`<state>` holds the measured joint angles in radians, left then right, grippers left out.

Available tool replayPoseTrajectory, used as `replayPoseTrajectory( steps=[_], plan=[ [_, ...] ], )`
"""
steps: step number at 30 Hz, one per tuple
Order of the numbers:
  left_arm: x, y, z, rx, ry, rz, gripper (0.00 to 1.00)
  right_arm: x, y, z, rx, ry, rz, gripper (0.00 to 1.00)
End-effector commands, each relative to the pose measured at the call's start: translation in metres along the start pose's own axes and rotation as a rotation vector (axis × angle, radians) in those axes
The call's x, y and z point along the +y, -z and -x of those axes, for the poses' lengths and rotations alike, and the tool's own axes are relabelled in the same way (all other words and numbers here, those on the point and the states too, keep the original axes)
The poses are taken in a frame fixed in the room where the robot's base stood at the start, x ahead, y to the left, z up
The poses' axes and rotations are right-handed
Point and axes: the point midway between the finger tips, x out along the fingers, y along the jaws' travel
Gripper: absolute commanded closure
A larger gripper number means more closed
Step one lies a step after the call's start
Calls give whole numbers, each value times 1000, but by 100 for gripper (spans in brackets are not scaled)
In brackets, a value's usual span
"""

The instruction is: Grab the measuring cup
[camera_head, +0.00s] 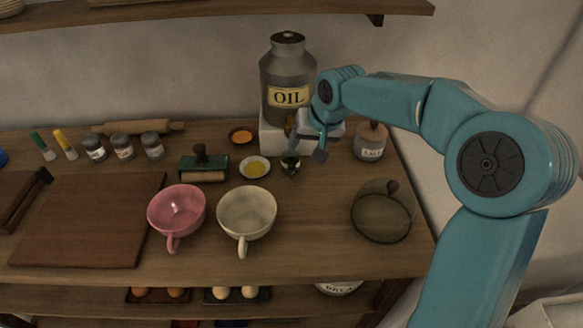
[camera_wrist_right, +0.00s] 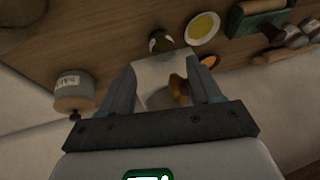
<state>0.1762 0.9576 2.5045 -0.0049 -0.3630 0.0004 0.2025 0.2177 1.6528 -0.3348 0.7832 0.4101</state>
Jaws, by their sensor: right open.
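A small dark cup (camera_head: 290,165), probably the measuring cup, stands on the table in front of the oil can's white block. It also shows in the right wrist view (camera_wrist_right: 160,41), beyond my fingertips; its details are too small to read. My right gripper (camera_head: 307,152) is open, above the table just behind and to the right of this cup, apart from it. In the wrist view, the right gripper's fingers (camera_wrist_right: 163,68) frame the white block and a brassy spout-like part (camera_wrist_right: 179,88), with nothing clearly gripped. My left gripper is out of view.
The grey oil can (camera_head: 287,75) stands on a white block (camera_head: 271,139), close to my right gripper. A labelled jar (camera_head: 370,142) is to the right, a yellow dish (camera_head: 255,168) left. Pink (camera_head: 176,210) and cream (camera_head: 246,213) cups and a glass lid (camera_head: 382,218) stand in front.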

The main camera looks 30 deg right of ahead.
Motion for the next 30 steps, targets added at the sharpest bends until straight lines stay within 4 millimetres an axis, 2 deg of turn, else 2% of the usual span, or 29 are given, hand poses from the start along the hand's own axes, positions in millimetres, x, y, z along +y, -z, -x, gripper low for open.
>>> replayPoseTrajectory(
  steps=[9,12,19,25,30],
  plan=[
    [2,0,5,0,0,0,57,0,-5,-70,-6,-1,1,37],
    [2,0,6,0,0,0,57,0,-5,-87,-5,-1,0,37],
    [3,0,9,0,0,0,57,1,-3,-106,-4,-1,1,37],
    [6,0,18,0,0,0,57,4,-1,-139,-5,-1,0,37],
    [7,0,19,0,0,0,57,4,0,-154,-2,0,0,37]
  ],
)
